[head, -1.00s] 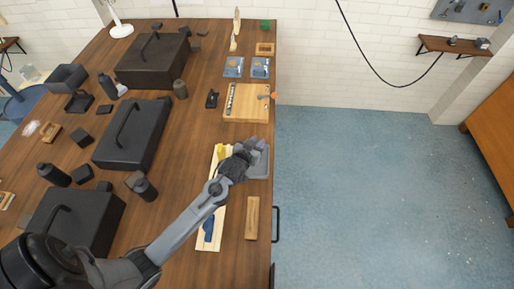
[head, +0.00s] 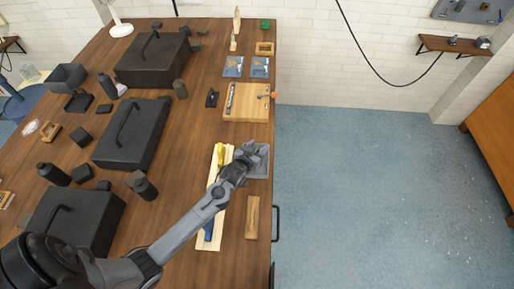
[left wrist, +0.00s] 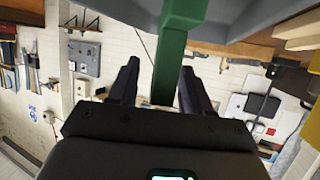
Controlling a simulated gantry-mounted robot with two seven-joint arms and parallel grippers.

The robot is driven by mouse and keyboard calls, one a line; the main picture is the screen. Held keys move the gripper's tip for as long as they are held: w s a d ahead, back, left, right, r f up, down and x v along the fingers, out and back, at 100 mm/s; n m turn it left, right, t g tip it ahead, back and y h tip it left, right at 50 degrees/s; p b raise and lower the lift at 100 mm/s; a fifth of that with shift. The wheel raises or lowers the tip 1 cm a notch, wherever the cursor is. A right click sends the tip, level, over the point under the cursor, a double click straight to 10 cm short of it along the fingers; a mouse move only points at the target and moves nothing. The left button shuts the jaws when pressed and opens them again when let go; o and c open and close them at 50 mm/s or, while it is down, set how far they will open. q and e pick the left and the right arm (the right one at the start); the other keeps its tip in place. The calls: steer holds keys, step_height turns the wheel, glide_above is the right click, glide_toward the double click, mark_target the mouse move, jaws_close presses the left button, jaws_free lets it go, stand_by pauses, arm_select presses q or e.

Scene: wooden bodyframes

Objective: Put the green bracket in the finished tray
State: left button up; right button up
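The green bracket (left wrist: 178,50) shows in the left wrist view as a long bar running down between the fingers of my left gripper (left wrist: 158,75). A gap shows between the bar and the left finger; the right finger is close to it, and I cannot tell whether they touch. In the head view my left gripper (head: 254,150) is over the grey tray (head: 262,172) at the table's right edge, with a little green at its tip. The gripper hides most of the bracket and part of the tray. I cannot tell which tray is the finished tray. My right gripper is not in view.
A pale board (head: 217,237) with yellow and blue tools lies left of the tray. A narrow wooden piece (head: 252,218) lies in front, and a wooden block (head: 245,112) behind. Black boxes (head: 132,135) fill the left side. Floor lies beyond the right edge.

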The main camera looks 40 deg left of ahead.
arm_select(q)
steer(key=shift+r, duration=0.1)
steer(key=shift+s+d+r, duration=0.1)
steer(key=shift+s+r, duration=0.2)
steer(key=shift+s, duration=0.15)
steer(key=s+d+r+m+g+h, duration=0.1)
steer(key=s+d+g, duration=0.2)
steer(key=s, duration=0.6)
steer(key=s+d+r+m+g+h, duration=0.1)
steer(key=s+d, duration=0.4)
steer(key=s, duration=0.5)
steer(key=s+d+r+m+g+h, duration=0.1)
steer(key=s+d+g, duration=0.4)
steer(key=s, duration=0.5)
steer(key=shift+s+r+m, duration=0.2)
steer(key=shift+r+m, duration=0.45)
steer(key=shift+m, duration=0.15)
steer(key=shift+d, duration=0.1)
step_height(320, 180, up, 16)
steer(key=p, duration=1.6)
steer(key=shift+r+p, duration=0.25)
steer(key=shift+p, duration=0.15)
